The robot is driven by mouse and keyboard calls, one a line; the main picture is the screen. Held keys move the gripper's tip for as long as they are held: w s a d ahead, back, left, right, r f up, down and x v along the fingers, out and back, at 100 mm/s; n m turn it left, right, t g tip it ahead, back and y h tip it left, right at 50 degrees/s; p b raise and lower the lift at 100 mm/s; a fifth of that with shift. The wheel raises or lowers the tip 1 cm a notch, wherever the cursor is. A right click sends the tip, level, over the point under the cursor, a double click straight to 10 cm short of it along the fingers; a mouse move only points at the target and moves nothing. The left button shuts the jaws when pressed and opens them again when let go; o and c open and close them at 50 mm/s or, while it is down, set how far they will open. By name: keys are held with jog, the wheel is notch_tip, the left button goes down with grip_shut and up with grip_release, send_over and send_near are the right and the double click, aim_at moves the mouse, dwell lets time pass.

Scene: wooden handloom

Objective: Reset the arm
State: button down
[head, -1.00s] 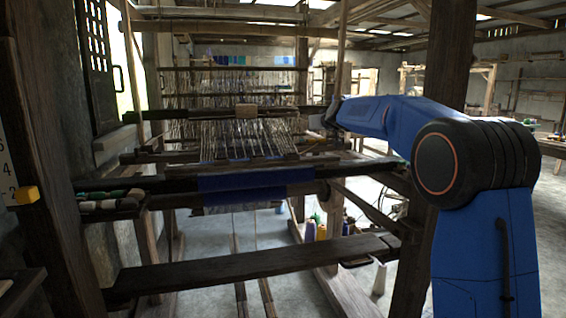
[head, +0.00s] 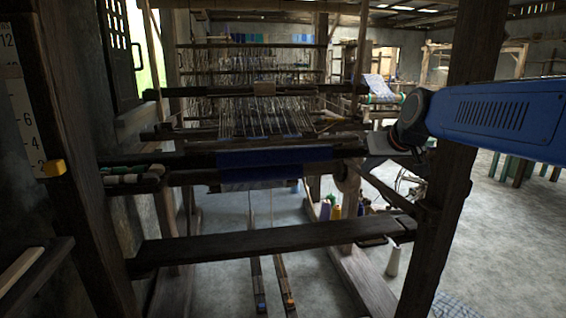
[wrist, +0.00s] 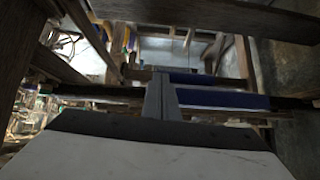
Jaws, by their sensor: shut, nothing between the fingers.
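My blue arm reaches in from the right edge of the head view. My gripper (head: 384,144) is at its end, in front of the loom's right side, near the right post. In the wrist view my gripper (wrist: 161,97) shows its two fingers together, with nothing between them. The wooden handloom (head: 250,237) fills the left and middle of the head view. Its rolled blue cloth (head: 275,161) lies left of my gripper, and the blue cloth (wrist: 215,98) also shows behind the fingers in the wrist view.
A thick wooden post (head: 447,200) stands close to my arm. The loom's bench plank (head: 250,239) crosses low in front. Thread cones, including a white one (head: 393,261), stand on the floor. Small bobbins (head: 130,175) lie at the left. Open floor is at the right.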

jog(key=s+d+f+g, duration=0.1)
jog(key=s+f, duration=0.6)
jog(key=s, duration=0.4)
jog(key=s+d+f+m+g+h, duration=0.1)
jog(key=s+d+f+g, duration=0.1)
jog(key=s+f, duration=0.5)
jog(key=s+d+f+g+h, duration=0.1)
jog(key=s+f, duration=0.5)
jog(key=s, duration=0.9)
jog(key=shift+s+d+f+m, duration=0.2)
jog(key=shift+d+f+m, duration=0.2)
jog(key=shift+d, duration=0.3)
